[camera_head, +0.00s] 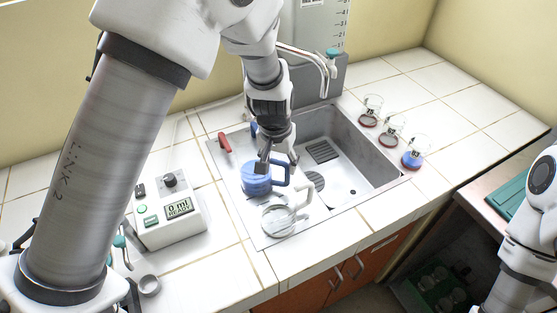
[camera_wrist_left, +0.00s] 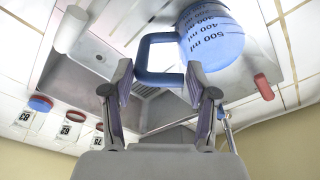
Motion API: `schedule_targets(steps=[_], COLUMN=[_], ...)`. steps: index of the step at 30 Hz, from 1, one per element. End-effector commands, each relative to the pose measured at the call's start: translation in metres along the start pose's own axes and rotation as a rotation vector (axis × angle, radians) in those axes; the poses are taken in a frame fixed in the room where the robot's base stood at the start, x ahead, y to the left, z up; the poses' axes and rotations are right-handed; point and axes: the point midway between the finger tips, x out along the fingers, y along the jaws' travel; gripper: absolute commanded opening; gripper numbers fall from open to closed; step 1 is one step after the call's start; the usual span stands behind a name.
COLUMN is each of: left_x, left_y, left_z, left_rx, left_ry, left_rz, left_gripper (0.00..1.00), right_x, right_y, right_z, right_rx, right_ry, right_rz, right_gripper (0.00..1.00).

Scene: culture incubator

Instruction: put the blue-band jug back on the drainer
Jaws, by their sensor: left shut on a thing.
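The blue-band jug (camera_head: 256,180) has a blue body and a blue handle. In the head view it is over the metal drainer (camera_head: 262,239) at the left of the sink; I cannot tell whether it touches. My left gripper (camera_head: 279,163) is above it, shut on the handle. In the left wrist view, the fingers (camera_wrist_left: 160,78) straddle the blue handle, and the jug (camera_wrist_left: 212,38) shows its ml marks. My right gripper is out of view.
A clear jug (camera_head: 277,221) with a white handle stands close in front of the blue one. A red handle (camera_head: 225,143) is behind left. The sink basin (camera_head: 345,165) is to the right, with several small vessels beyond. A READY-display device (camera_head: 168,213) stands left.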

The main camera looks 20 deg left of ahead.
Motion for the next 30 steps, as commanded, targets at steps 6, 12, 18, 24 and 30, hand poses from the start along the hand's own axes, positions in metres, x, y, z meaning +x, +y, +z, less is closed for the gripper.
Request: schedule_targets(steps=[6, 12, 18, 24, 30], left_x=[0.003, 0.003, 0.0, -0.029, -0.082], left_y=[0.0, 0.0, 0.0, 0.0, 0.0], left_z=[0.0, 0.0, 0.0, -0.002, -0.002], left_rx=[0.0, 0.0, 0.0, 0.001, 0.001], left_ry=[0.0, 0.0, 0.0, 0.006, 0.006], left_rz=[0.0, 0.0, 0.0, 0.0, 0.001], left_gripper=[0.65, 0.83, 0.83, 0.83, 0.83], right_x=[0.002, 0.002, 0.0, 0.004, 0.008], right_y=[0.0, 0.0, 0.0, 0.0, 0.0], right_z=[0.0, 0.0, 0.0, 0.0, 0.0], right_rx=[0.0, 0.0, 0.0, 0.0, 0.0], right_ry=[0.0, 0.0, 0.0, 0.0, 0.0], right_rz=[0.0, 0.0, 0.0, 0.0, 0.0], right_gripper=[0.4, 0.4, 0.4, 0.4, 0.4])
